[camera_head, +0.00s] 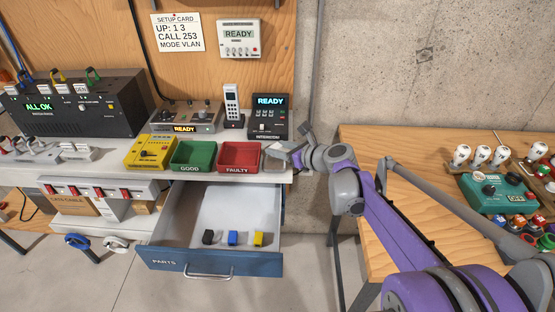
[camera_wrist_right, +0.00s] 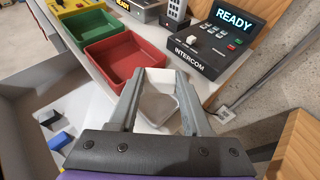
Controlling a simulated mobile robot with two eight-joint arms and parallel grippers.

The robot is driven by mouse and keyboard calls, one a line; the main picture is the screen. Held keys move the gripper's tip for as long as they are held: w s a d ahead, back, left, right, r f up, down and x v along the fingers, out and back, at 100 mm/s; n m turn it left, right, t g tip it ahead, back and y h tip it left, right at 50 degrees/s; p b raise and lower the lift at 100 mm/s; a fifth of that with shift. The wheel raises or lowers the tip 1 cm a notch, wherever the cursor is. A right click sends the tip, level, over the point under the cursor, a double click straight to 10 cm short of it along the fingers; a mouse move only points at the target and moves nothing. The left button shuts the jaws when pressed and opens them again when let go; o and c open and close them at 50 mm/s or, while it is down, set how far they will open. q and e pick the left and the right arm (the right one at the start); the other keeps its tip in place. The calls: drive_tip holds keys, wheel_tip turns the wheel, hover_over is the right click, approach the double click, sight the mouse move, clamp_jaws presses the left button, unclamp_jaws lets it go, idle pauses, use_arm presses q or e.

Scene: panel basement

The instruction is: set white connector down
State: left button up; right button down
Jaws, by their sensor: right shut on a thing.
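My right gripper (camera_head: 291,152) is over the right end of the bench, at the pale tray (camera_head: 270,164) beside the red FAULTY bin (camera_head: 239,157). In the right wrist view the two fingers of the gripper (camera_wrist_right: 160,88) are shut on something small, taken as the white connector. White shows between the fingers, but I cannot separate the connector from the pale tray behind it. I cannot tell whether it touches the tray. My left gripper is not in view.
The green GOOD bin (camera_head: 193,155) and yellow box (camera_head: 151,151) stand left of the red bin. The intercom (camera_head: 269,116) stands behind. Below, the open PARTS drawer (camera_head: 208,262) holds black, blue and yellow connectors. A wooden table (camera_head: 390,232) is at right.

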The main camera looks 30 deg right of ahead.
sight(279, 167)
drive_tip(key=shift+w+f, duration=0.1)
drive_tip(key=shift+f, duration=2.3)
drive_tip(key=shift+f+b, duration=0.15)
drive_tip(key=shift+b, duration=0.15)
drive_tip(key=c, duration=0.6)
unclamp_jaws()
drive_tip(key=shift+r, duration=0.3)
drive_tip(key=v, duration=1.2)
drive_tip(key=shift+f+p, duration=0.15)
drive_tip(key=shift+p, duration=0.15)
